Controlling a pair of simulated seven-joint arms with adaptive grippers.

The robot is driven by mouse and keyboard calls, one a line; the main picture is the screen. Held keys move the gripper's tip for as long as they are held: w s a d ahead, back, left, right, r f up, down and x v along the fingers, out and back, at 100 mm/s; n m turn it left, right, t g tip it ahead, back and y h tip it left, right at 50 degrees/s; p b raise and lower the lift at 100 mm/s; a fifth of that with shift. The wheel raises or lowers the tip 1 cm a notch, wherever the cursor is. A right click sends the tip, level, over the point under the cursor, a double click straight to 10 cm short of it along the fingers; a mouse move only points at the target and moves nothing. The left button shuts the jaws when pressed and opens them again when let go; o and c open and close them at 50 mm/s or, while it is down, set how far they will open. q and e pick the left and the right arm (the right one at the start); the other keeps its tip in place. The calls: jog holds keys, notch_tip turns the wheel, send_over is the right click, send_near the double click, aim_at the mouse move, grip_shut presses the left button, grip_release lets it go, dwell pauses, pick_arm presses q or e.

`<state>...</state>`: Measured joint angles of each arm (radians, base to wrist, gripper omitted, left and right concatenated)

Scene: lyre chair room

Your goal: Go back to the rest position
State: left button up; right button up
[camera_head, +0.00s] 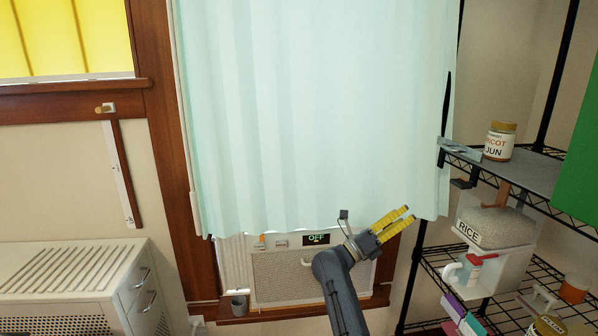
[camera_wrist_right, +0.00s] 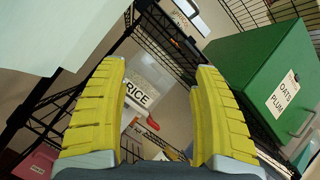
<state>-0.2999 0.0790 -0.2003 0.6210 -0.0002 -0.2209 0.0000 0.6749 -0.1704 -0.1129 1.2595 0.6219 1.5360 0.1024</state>
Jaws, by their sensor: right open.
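Through the gap, the white rice container (camera_wrist_right: 150,85) shows farther off. My left gripper is not in the head view.
A black wire shelf (camera_head: 430,262) stands at the right, holding a jar (camera_head: 499,141) and the rice container (camera_head: 492,232). A pale curtain (camera_head: 315,110) hangs above the window unit (camera_head: 285,276). A grey cup (camera_head: 239,305) is on the sill. A green box (camera_wrist_right: 255,75) shows in the wrist view.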

jog(key=a+f+n+t+y, duration=0.3)
jog(key=f+n+t+y, duration=0.2)
jog(key=f+n, duration=0.5)
jog(key=a+f+n+t+y, duration=0.3)
jog(key=f+n+t+y, duration=0.4)
jog(key=f, duration=0.5)
jog(key=a+f+n+t+y, duration=0.2)
jog(key=a+f+n+y, duration=0.15)
jog(key=f+n, duration=0.65)
jog(key=s+a+f+n+g+y, duration=0.1)
jog(key=s+f+n+g+y, duration=0.45)
jog(key=f, duration=0.85)
jog(key=s+a+f+n+y, duration=0.15)
jog(key=s+f+n, duration=0.5)
jog(key=f, duration=0.75)
jog(key=s+d+f+n+g+y, duration=0.15)
jog(key=s+f+g, duration=0.25)
jog(key=s+f, duration=0.75)
jog(key=s+d+f+n+g, duration=0.1)
jog(key=s+f+n+g, duration=0.15)
jog(key=s+f, duration=0.95)
jog(key=s+d+f+n+g, duration=0.1)
jog(key=s+d+f+g, duration=0.1)
jog(key=s, duration=1.4)
jog(key=s+d+f+n+g+h, duration=0.1)
jog(key=s+d+g, duration=0.3)
jog(key=s, duration=1.2)
jog(key=shift+s+f+n+g, duration=0.3)
jog(key=shift+f+n+g, duration=0.2)
jog(key=shift+f+g, duration=0.25)
